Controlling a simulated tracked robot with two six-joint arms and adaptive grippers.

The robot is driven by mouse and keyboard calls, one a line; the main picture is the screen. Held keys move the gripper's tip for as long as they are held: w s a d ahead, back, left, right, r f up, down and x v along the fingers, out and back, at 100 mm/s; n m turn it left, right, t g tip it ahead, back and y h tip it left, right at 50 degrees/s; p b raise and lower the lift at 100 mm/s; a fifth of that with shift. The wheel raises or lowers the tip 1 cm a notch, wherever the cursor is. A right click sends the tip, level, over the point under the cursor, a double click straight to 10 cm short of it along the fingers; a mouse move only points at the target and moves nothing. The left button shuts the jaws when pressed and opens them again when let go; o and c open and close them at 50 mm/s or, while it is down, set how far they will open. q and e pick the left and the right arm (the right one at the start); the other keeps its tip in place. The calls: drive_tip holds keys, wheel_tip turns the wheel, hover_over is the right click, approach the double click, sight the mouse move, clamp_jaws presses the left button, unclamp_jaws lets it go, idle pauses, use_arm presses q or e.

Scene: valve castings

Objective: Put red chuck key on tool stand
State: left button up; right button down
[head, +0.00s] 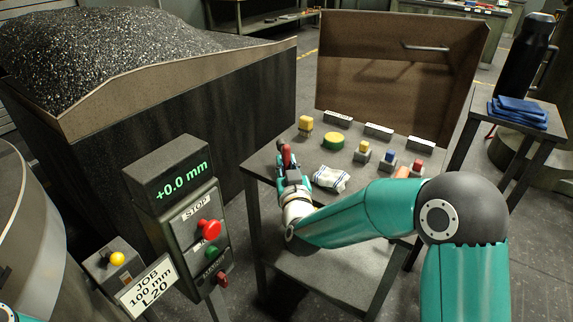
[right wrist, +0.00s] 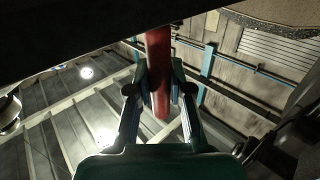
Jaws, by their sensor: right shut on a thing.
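The red chuck key (head: 287,155) is held upright in my right gripper (head: 289,172), above the left side of a dark table (head: 305,150). In the right wrist view the red shaft of the key (right wrist: 158,70) runs between the two fingers of the gripper (right wrist: 159,82), which are shut on it. The fingers and palm hide part of the key. I cannot tell for sure which thing is the tool stand; the dark table with a brown back panel (head: 395,75) carries tools and labels.
On the table are a yellow block (head: 305,124), a yellow-green disc (head: 333,140), a white cloth (head: 330,179) and small blocks with yellow (head: 363,147), blue (head: 389,155) and red (head: 417,164) tops. A control box (head: 180,215) and chip-filled bin (head: 190,125) stand left.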

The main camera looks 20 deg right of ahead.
drive_tip(key=c, duration=1)
unclamp_jaws()
drive_tip(key=shift+f, duration=0.1)
drive_tip(key=shift+s, duration=0.15)
drive_tip(key=s, duration=0.3)
drive_tip(key=s+a, duration=0.1)
drive_tip(key=s, duration=0.3)
drive_tip(key=s+a, duration=0.1)
drive_tip(key=s, duration=0.3)
drive_tip(key=shift+s, duration=0.25)
